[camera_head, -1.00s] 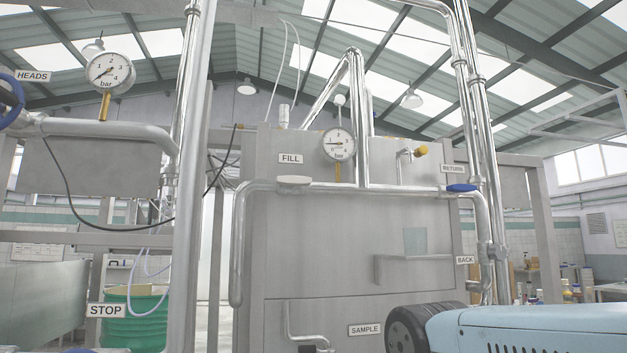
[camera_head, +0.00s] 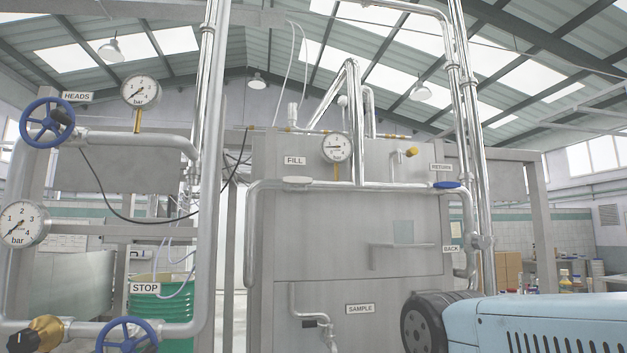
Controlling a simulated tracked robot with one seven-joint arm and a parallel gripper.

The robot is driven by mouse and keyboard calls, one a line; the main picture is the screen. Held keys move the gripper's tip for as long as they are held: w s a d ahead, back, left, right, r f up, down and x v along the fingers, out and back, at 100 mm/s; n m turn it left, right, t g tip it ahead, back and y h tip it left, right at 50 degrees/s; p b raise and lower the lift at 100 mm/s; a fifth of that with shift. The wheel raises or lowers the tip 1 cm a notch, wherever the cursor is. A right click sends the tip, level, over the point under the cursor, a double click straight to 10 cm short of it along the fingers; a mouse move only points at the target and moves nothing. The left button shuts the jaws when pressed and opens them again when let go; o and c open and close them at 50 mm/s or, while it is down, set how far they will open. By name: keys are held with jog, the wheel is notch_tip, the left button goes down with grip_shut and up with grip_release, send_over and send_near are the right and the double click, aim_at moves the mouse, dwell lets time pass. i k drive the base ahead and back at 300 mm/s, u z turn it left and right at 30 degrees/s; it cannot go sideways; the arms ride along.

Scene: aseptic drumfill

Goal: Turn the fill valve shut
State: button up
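The FILL label (camera_head: 294,160) is on the upper left of a grey steel panel (camera_head: 345,230). Just below it, a pale, flat lever handle (camera_head: 297,180) lies along the horizontal steel pipe, and appears to be the fill valve. A pressure gauge (camera_head: 337,148) stands above the pipe to its right. A blue lever (camera_head: 446,185) sits further right on the same pipe, under the RETURN label (camera_head: 441,167). My gripper is not in view.
A blue handwheel (camera_head: 47,122) is by the HEADS label, and another (camera_head: 127,335) is below the STOP label (camera_head: 145,288). A green drum (camera_head: 160,305) stands behind the left pipes. A light blue machine with a dark wheel (camera_head: 428,322) fills the lower right.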

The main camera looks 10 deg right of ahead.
aim_at(296, 182)
jog(key=u, duration=0.2)
jog(key=i, duration=0.9)
jog(key=u, duration=0.3)
jog(key=k, duration=0.9)
jog(key=z, duration=0.6)
jog(key=i, duration=0.35)
jog(key=z, duration=0.05)
